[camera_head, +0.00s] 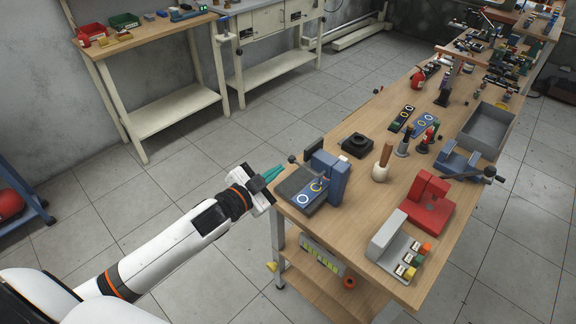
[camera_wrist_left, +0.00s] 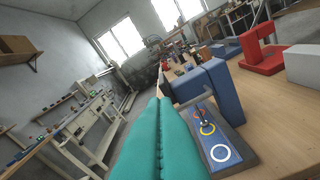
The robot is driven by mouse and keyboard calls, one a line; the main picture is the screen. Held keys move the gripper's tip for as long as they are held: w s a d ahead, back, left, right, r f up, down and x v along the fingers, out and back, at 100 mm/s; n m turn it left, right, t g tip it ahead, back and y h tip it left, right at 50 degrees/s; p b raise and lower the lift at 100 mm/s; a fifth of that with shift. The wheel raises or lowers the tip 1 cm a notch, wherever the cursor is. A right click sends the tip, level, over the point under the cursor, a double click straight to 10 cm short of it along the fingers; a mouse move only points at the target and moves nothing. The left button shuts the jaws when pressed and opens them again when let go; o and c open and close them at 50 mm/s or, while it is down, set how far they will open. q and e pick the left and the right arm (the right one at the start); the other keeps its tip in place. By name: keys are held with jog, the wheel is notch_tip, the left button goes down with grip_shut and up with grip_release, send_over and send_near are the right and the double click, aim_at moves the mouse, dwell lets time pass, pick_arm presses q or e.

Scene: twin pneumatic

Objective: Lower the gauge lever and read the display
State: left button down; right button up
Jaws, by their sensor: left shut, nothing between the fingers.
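The gauge is a blue upright block (camera_head: 326,170) at the near left corner of the workbench, also in the left wrist view (camera_wrist_left: 222,88). Beside it lies a plate with white and yellow rings (camera_head: 308,195). A dark ball knob (camera_head: 292,158), which looks like the lever's end, stands up left of the block; the rest of the lever is hard to make out. My left gripper (camera_head: 273,173), with teal fingers, is shut and empty just left of the gauge, off the bench edge. Its fingers fill the lower middle of the left wrist view (camera_wrist_left: 158,138). No display reading is legible.
On the bench (camera_head: 340,226) stand a black round part (camera_head: 357,145), a wooden-handled tool (camera_head: 382,163), a red fixture (camera_head: 427,202), a grey stand with coloured buttons (camera_head: 390,238) and a grey tray (camera_head: 487,129). Open floor lies left of the bench.

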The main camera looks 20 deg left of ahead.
pick_arm(q)
jog(key=v, duration=0.2)
jog(key=shift+s+d+r, duration=0.15)
jog(key=shift+s+r, duration=0.05)
jog(key=shift+s, duration=0.1)
jog(key=shift+w+f, duration=0.1)
jog(key=s+a+f+n+g+y, duration=0.2)
jog(key=s+f, duration=0.1)
jog(key=f, duration=0.8)
jog(key=s+a+f+n+g+y, duration=0.1)
jog(key=s+a+f+g, duration=0.15)
jog(key=f, duration=0.85)
jog(key=s+a+f+n+g+y, duration=0.2)
jog(key=s+f, duration=0.2)
jog(key=f, duration=0.8)
jog(key=s+d+f+n+g, duration=0.15)
jog(key=s+f+g, duration=0.25)
jog(key=s+f, duration=0.95)
jog(key=s+d+f+g, duration=0.2)
jog(key=s+d+f, duration=0.1)
jog(key=s, duration=0.7)
jog(key=s+d+f+g, duration=0.2)
jog(key=s+d+f, duration=0.1)
jog(key=s, duration=0.6)
jog(key=shift+s+d+f, duration=0.2)
jog(key=shift+s+f, duration=0.15)
jog(key=shift+s, duration=0.05)
